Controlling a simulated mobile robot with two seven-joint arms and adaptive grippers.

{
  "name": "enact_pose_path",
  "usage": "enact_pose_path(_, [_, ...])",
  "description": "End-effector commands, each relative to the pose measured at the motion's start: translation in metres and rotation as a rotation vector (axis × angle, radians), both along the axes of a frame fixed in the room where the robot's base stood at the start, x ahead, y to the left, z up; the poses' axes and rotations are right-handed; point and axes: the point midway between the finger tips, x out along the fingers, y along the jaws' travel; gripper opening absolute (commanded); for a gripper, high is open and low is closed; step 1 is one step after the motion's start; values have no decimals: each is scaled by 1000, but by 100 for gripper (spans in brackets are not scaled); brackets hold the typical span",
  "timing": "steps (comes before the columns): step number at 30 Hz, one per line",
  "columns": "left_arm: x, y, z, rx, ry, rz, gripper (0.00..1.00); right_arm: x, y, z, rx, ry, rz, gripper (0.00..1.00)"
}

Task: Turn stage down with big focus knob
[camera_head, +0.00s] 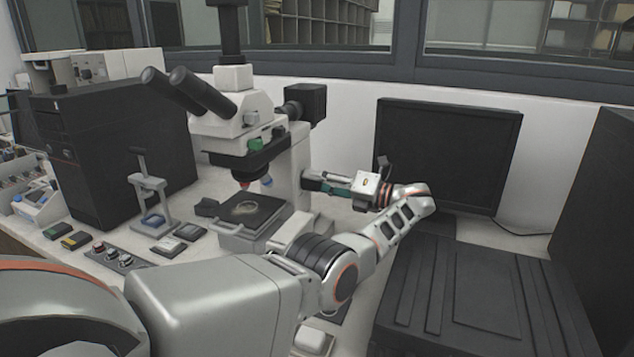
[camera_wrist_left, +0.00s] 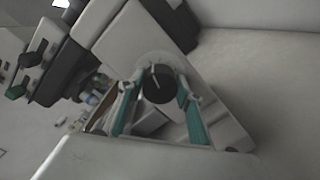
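The microscope (camera_head: 228,128) stands on the bench, its dark stage (camera_head: 232,216) below the objectives holding a small round pale sample. My left gripper (camera_head: 318,183) reaches in from the right of the microscope's stand, fingertips close against its side. In the left wrist view the big focus knob (camera_wrist_left: 158,90) is a dark round disc with a light mark, in front of a pale round base. The teal-padded fingers of my left gripper (camera_wrist_left: 160,86) lie on either side of the knob, apart, with narrow gaps. Contact is not clear. My right gripper is not in view.
A black monitor (camera_head: 447,150) stands behind my left arm. A large dark ribbed case (camera_head: 470,300) fills the right front. A black computer tower (camera_head: 115,150), a small press stand (camera_head: 150,195) and small boxes lie left of the microscope.

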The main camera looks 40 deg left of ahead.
Motion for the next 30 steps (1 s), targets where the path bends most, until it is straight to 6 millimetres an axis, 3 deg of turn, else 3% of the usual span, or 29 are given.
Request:
enact_pose_path(11, [0,0,-2,21,-94,1,13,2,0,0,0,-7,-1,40])
enact_pose_path(30, [-1,0,-2,122,-514,1,13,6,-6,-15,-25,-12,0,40])
